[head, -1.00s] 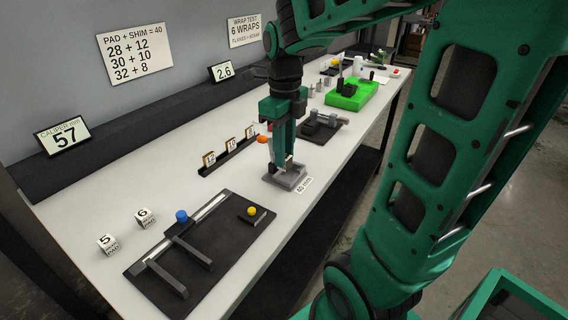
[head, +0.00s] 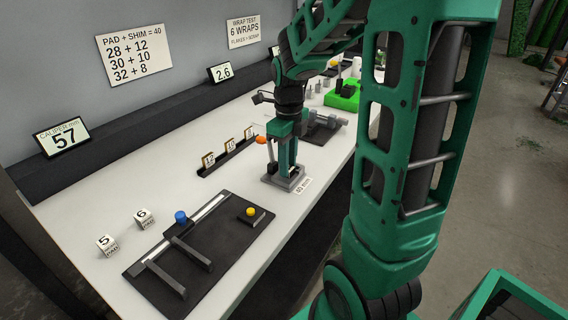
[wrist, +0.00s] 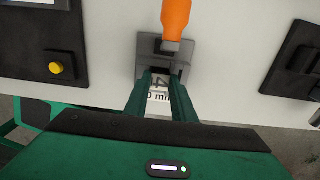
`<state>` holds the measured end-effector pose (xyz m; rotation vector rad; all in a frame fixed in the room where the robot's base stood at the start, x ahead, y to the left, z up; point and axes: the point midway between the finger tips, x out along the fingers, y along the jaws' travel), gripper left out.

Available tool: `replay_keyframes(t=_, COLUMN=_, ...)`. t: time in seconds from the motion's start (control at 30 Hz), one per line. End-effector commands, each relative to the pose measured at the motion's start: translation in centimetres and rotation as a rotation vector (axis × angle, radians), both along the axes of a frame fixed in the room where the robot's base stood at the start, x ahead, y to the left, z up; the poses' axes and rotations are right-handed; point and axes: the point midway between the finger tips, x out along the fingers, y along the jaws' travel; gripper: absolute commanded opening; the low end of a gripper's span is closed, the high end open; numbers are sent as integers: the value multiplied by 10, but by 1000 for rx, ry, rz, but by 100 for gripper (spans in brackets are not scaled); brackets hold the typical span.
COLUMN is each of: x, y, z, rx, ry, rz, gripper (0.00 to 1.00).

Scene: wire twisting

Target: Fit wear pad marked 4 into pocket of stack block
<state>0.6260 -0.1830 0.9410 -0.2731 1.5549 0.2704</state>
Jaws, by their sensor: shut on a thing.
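The grey stack block (head: 294,184) stands on the white table beside a "40 mm" label, and it shows below my fingertips in the wrist view (wrist: 148,47). My gripper (head: 283,172) points down at the block, with its fingertips at the block's top. It is shut on a small white wear pad (wrist: 158,83), which shows between the fingers in the wrist view with a mark that looks like a 4. The fingers and block hide most of the pad, so I cannot tell how far it is in the pocket.
Pads marked 5 (head: 106,243) and 6 (head: 143,217) sit at the front left, near the black caliper board (head: 222,238). An orange-ended item (head: 261,139) is close behind my gripper. A rack of numbered tiles (head: 227,158) stands to the left.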

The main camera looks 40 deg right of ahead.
Motion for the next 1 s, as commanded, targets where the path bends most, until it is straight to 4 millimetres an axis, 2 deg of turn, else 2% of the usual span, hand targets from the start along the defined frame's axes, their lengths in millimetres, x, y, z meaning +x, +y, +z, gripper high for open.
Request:
replay_keyframes(t=0.13, x=0, y=0, z=-2, rx=0, ry=0, rz=0, gripper=0)
replay_keyframes(t=0.17, x=0, y=0, z=-2, rx=0, ry=1, rz=0, gripper=25)
replay_keyframes(t=0.2, x=0, y=0, z=-2, rx=0, ry=0, rz=0, gripper=31)
replay_keyframes(t=0.5, x=0, y=1, z=-1, rx=0, ry=0, rz=1, gripper=31)
replay_keyframes(t=0.63, x=1, y=1, z=8, rx=0, ry=-2, rz=2, gripper=31)
replay_keyframes(t=0.77, x=1, y=1, z=28, rx=-1, ry=-5, rz=2, gripper=31)
replay_keyframes(t=1.0, x=1, y=1, z=77, rx=-1, ry=-5, rz=2, gripper=31)
